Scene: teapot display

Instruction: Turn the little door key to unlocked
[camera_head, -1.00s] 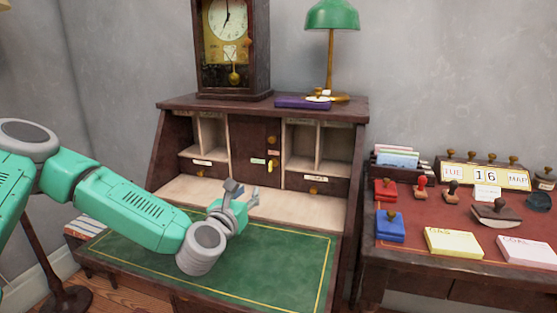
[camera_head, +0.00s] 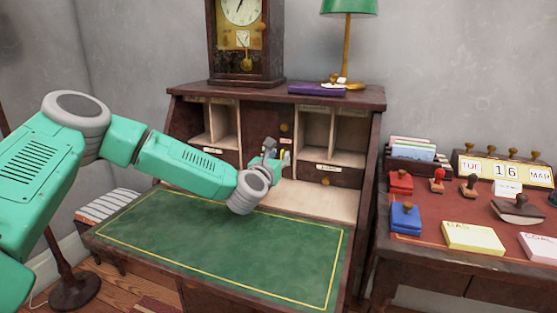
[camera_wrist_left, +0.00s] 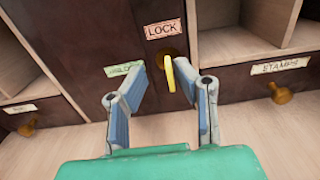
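The small yellow door key (camera_wrist_left: 170,75) sits in the brown middle door (camera_wrist_left: 120,40) of the desk, its flat bow roughly upright. A pink label reading LOCK (camera_wrist_left: 163,29) is above it. A green label (camera_wrist_left: 124,68) is to its left, partly covered by a finger. My left gripper (camera_wrist_left: 170,88) is open, with one finger to each side of the key in the wrist view; I see no contact. In the head view my left gripper (camera_head: 274,152) is in front of the middle door and largely hides the key. My right gripper is out of view.
The green writing surface (camera_head: 220,240) below the arm is clear. Open cubbyholes and small drawers with brass knobs (camera_wrist_left: 281,93) flank the door. A clock (camera_head: 245,40), a purple book (camera_head: 317,89) and a lamp (camera_head: 347,45) stand on top. A side table (camera_head: 440,250) holds stamps.

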